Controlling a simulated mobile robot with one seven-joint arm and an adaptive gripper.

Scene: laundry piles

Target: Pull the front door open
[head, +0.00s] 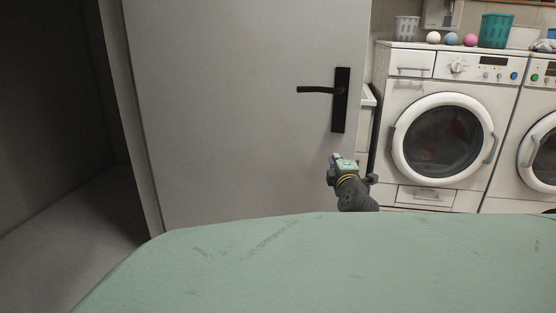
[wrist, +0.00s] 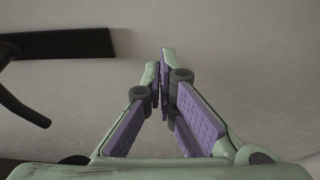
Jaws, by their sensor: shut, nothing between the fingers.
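The grey door (head: 235,110) fills the middle of the head view, with its free edge at the right. It stands at an angle beside a dark opening on its left. Its black handle (head: 318,90) has a lever pointing left from an upright plate. My gripper (head: 335,162) is below the handle, in front of the door's lower right part. In the wrist view, my gripper's fingers (wrist: 165,60) are shut and empty, pointing at the pale door face (wrist: 225,45). The handle's plate (wrist: 65,43) and lever lie left of the fingers, not between them. I cannot tell whether the fingertips touch the door.
A dark opening (head: 50,150) with bare floor lies left of the door. White washing machines (head: 420,90) stand at the right, past the door's free edge. A teal cup (head: 495,30) and several coloured balls sit on top. My own green body covers the bottom.

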